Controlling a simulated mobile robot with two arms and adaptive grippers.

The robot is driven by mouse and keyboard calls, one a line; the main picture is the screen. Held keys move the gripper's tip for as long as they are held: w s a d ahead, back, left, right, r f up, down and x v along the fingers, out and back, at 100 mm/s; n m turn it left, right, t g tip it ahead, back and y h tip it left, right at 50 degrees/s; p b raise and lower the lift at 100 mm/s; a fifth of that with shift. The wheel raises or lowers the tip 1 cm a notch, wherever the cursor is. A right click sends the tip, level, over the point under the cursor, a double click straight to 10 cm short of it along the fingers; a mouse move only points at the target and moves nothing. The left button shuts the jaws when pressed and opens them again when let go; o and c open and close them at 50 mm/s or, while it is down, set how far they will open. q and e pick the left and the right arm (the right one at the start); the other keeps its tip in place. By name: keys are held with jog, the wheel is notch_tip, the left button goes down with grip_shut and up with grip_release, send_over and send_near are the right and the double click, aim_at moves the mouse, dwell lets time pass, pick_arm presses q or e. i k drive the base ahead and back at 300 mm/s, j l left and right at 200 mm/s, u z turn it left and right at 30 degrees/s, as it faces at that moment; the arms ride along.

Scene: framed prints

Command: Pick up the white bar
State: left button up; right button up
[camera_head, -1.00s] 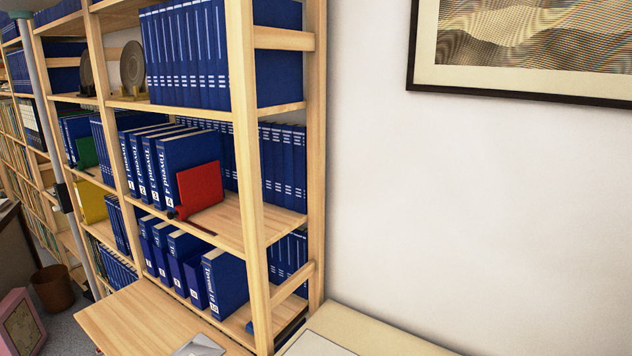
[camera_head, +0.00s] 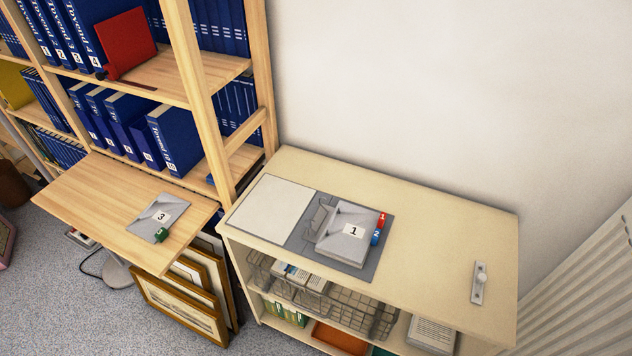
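A small whitish-grey bar (camera_head: 479,284) with a rounded knob near its upper middle lies on the right part of the cream cabinet's top (camera_head: 425,235). It runs roughly front to back and has bare surface around it. Nothing touches it from above. Neither of my grippers is in view.
A wooden board (camera_head: 90,195) holds a grey piece marked 3 (camera_head: 159,216). A white ribbed panel (camera_head: 580,290) stands at right.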

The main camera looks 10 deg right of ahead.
aim_at(480, 276)
jog(key=j+z, duration=0.2)
jog(key=z, duration=0.75)
jog(key=l+z, duration=0.1)
jog(key=z, duration=0.25)
jog(key=l+z, duration=0.1)
jog(key=z, duration=0.25)
jog(key=j+u, duration=0.2)
jog(key=u, duration=0.15)
jog(key=j+u, duration=0.45)
jog(key=u, duration=0.2)
jog(key=z, duration=1.35)
